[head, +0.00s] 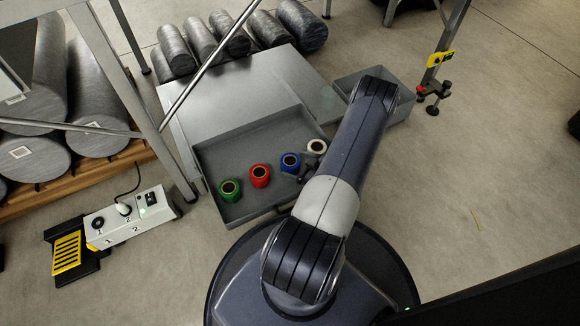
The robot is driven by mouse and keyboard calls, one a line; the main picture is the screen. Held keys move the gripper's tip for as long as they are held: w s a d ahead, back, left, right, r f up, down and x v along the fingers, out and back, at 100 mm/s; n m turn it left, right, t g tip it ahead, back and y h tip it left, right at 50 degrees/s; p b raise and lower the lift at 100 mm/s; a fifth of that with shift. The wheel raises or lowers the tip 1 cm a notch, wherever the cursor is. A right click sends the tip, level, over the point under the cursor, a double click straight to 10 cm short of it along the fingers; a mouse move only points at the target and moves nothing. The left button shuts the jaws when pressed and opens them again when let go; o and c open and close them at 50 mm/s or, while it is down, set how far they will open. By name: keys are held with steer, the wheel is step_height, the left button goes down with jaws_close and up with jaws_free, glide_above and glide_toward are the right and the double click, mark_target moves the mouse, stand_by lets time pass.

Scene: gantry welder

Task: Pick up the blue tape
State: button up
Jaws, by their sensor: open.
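The blue tape roll (290,162) stands in a shallow grey tray (236,146), with its dark core hole facing up. A white roll (316,147) is on its right, and a red roll (260,175) and a green roll (229,190) are on its left. My gripper (308,170) shows as a small dark part just right of the blue roll, low by the white roll. It is open and holds nothing that I can see. My own arm hides most of it, so I cannot tell whether it touches the blue roll.
A metal table top (235,88) lies behind the tray, with several grey cylinders (230,38) beyond it. A grey bin (398,106) is at the right. A switch box (130,217) and metal frame legs stand at the left. The floor at right is open.

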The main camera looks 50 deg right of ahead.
steer(key=shift+x, duration=1.1)
steer(key=c, duration=1.1)
